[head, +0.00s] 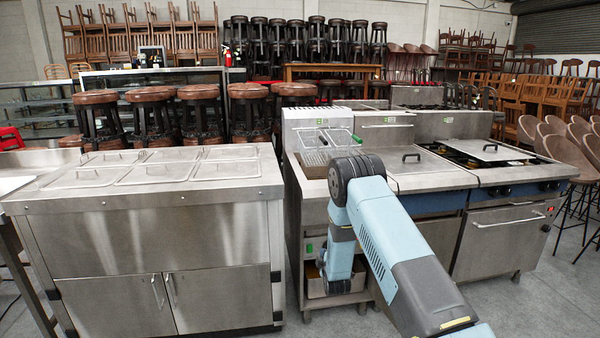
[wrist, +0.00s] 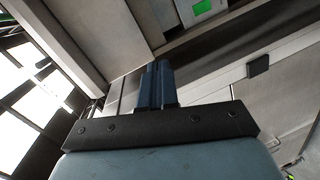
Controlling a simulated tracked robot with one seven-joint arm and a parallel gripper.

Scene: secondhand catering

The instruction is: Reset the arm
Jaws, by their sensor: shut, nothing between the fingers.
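My arm reaches forward from the lower right in the head view, bends at a dark joint in front of the fryer, and its forearm hangs down. My gripper (wrist: 154,87) shows in the wrist view with its two blue fingers together, shut and empty. In the head view the fingers cannot be made out at the low end of the forearm, near the fryer's open lower compartment. In the wrist view, metal cabinet panels and a green display (wrist: 203,7) lie beyond the fingers.
A steel counter with lids (head: 160,225) stands left of my arm. The fryer (head: 318,128) is behind the arm, with a range (head: 505,245) to its right. Stools (head: 200,92) and stacked chairs fill the back.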

